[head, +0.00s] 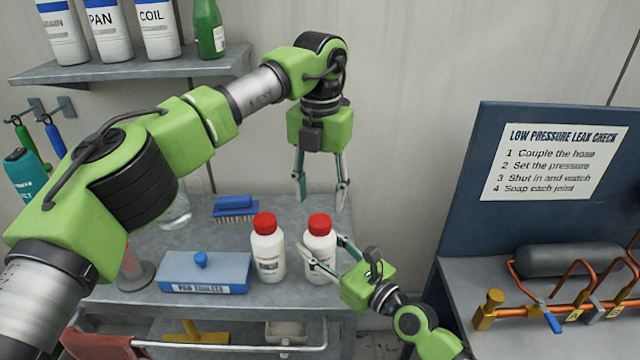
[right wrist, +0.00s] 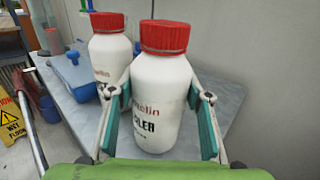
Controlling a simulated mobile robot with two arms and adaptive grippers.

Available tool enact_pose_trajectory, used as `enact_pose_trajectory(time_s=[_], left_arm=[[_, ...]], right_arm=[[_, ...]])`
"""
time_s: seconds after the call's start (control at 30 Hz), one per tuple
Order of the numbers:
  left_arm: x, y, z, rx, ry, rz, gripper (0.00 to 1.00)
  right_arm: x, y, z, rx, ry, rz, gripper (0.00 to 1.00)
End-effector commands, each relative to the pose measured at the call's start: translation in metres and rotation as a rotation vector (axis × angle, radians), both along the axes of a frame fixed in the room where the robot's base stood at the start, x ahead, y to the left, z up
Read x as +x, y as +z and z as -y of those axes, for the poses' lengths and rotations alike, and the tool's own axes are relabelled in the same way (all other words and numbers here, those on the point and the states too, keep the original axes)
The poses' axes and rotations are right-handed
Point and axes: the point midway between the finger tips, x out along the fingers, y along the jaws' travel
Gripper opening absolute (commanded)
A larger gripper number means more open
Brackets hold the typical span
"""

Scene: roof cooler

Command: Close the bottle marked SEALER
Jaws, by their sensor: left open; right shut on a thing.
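The white bottle marked with letters ending in LER (right wrist: 168,82), the rest of the word partly hidden, stands upright on the grey cart top. It is the right one of two bottles in the head view (head: 318,268). A red cap (right wrist: 176,36) sits on its neck; I cannot tell whether it is tight. My right gripper (head: 322,247) is shut on this bottle's body, one finger on each side in the right wrist view. My left gripper (head: 321,198) is open and empty, pointing down just above the red cap in the head view (head: 319,224).
A second red-capped white bottle (head: 268,258) stands close on the left. A blue-grey box (head: 205,272), a blue brush (head: 234,207) and a glass jar (head: 174,212) share the cart top (head: 225,240). A shelf (head: 130,69) holds containers. A blue panel and bench (head: 460,180) stand right.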

Motion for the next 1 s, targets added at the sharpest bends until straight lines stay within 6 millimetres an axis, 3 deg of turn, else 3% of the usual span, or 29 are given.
enact_pose_trajectory(time_s=[0.3, 0.5, 0.77, 0.93, 1.0], left_arm=[[0.0, -0.048, 0.0, 0.001, 0.0, -0.002, 0.46], [0.0, -0.06, 0.0, -0.001, 0.0, -0.001, 0.46], [0.0, -0.061, 0.0, 0.0, 0.0, 0.0, 0.46], [0.0, -0.06, 0.0, 0.0, -0.001, 0.0, 0.06], [0.0, -0.06, 0.0, 0.0, -0.001, 0.0, 0.06]], right_arm=[[0.0, 0.0, 0.0, 0.001, 0.0, 0.001, 0.0], [0.0, 0.0, 0.0, 0.001, 0.0, 0.001, 0.0], [0.0, 0.0, 0.0, 0.0, 0.0, 0.0, 0.0], [0.0, 0.0, 0.0, 0.0, 0.0, 0.0, 0.0], [0.0, 0.0, 0.0, 0.0, 0.0, 0.0, 0.0]])
